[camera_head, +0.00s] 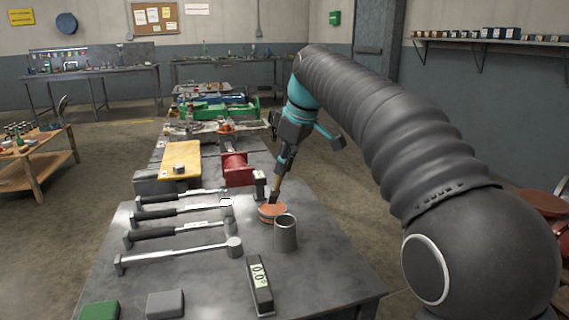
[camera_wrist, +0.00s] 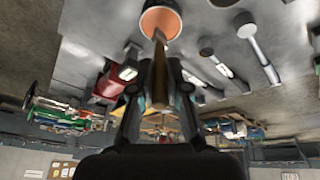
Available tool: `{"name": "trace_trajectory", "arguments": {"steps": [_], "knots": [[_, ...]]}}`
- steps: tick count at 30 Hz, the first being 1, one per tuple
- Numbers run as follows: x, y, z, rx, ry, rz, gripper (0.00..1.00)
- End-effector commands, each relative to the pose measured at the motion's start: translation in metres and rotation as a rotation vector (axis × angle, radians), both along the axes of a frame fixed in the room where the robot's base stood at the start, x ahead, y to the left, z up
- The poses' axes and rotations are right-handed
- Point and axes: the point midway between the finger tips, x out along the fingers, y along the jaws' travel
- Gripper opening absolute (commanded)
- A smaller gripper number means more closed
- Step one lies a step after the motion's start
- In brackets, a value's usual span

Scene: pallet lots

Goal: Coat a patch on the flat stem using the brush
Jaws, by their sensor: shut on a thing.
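My gripper (camera_head: 284,160) is shut on a brush (camera_head: 275,190), whose handle also shows between the fingers in the wrist view (camera_wrist: 160,68). The brush points down, tilted, with its tip at a shallow round dish (camera_head: 272,213) of orange-red material. The dish is at the top of the wrist view (camera_wrist: 160,20), with the brush tip over or in it; I cannot tell whether it touches the material. Several long tools with round heads lie on the bench, one of them bare metal (camera_head: 180,253). I cannot tell which thing is the flat stem.
A grey cup (camera_head: 285,235) stands close in front of the dish. A level gauge (camera_head: 260,285) lies nearer on the grey bench (camera_head: 205,285). Green (camera_head: 100,311) and grey (camera_head: 165,304) blocks lie at the front. A red vise (camera_head: 237,170) and a yellow board (camera_head: 181,160) stand behind.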

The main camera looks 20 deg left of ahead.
Motion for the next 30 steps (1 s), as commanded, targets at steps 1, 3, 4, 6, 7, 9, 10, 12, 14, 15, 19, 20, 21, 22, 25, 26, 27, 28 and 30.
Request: {"name": "trace_trajectory", "arguments": {"steps": [1,3,4,6,7,9,10,12,14,15,19,20,21,22,25,26,27,28,30], "knots": [[0.0,0.0,-0.001,0.0,0.0,0.0,0.0],[0.0,0.0,-0.001,0.0,0.0,0.0,0.0],[0.0,0.0,-0.002,0.0,0.0,0.0,0.0],[0.0,0.0,-0.002,0.0,0.0,0.0,0.0],[0.0,0.0,-0.003,0.0,0.0,0.0,0.0],[0.0,0.0,-0.003,0.0,0.0,0.0,0.0],[0.0,0.0,-0.004,0.0,0.0,0.0,0.0],[0.0,0.0,-0.004,0.0,0.0,0.0,0.0],[0.0,0.0,-0.005,0.0,0.0,0.0,0.0],[0.0,0.0,-0.005,0.0,0.0,0.0,0.0],[0.0,0.0,-0.007,0.0,0.0,0.0,0.0],[0.0,0.0,-0.007,0.0,0.0,0.0,0.0],[0.0,0.0,-0.008,0.0,0.0,0.0,0.0],[0.0,0.0,-0.008,0.0,0.0,0.0,0.0],[0.0,0.0,-0.009,0.0,0.0,0.0,0.0],[0.0,0.0,-0.009,0.0,0.0,0.0,0.0],[0.0,0.0,-0.01,0.0,0.0,0.0,0.0],[0.0,0.0,-0.01,0.0,0.0,0.0,0.0],[0.0,0.0,-0.011,0.0,0.0,0.0,0.0]]}}
